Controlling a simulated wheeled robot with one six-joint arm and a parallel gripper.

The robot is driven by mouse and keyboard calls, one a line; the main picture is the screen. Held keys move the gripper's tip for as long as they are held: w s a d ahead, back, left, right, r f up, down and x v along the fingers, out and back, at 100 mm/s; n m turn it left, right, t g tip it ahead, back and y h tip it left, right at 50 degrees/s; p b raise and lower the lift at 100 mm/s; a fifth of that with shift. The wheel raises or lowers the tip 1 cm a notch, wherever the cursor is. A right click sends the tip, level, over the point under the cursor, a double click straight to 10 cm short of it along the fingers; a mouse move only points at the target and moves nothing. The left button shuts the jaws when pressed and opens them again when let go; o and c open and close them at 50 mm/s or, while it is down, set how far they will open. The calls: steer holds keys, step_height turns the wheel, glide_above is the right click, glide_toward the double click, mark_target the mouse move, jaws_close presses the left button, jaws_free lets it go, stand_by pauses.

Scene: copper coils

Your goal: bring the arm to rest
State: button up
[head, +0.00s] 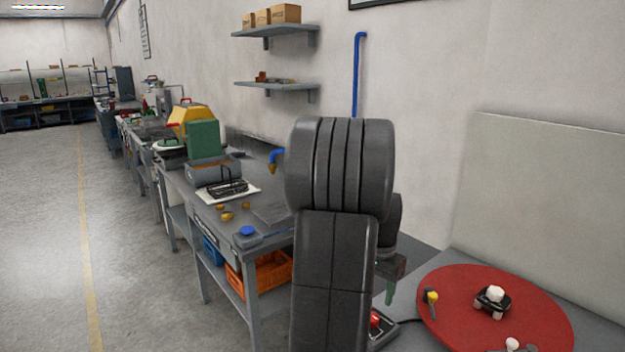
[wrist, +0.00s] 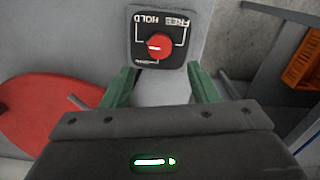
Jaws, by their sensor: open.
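My gripper (wrist: 161,76) is open and empty, with its two green fingers apart in the wrist view. In the head view my gripper (head: 389,292) is low, right of my dark arm, and mostly hidden behind it. My arm is raised and bent in the middle of the head view. A red knob (wrist: 159,47) on a black plate marked HOLD and FREE lies just beyond the fingertips in the wrist view. A white mark is on the knob's left side. The red knob (head: 375,319) is partly hidden by my arm in the head view.
A red round mat (head: 455,315) with small black, white and yellow parts lies at right. A grey bench (head: 215,205) with a blue button, tray and brass-coloured pieces stands at left, an orange crate (head: 272,272) below. Wall shelves (head: 275,86) are behind. The floor at left is clear.

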step_height(320, 180, up, 7)
step_height(320, 180, down, 14)
steer(key=shift+n, duration=0.3)
steer(key=n, duration=0.8)
steer(key=shift+a+n, duration=0.1)
steer(key=shift+n, duration=0.2)
steer(key=n, duration=0.4)
steer(key=shift+n+p, duration=0.3)
steer(key=shift+p, duration=0.05)
steer(key=shift+n, duration=2.2)
steer(key=shift+a, duration=0.15)
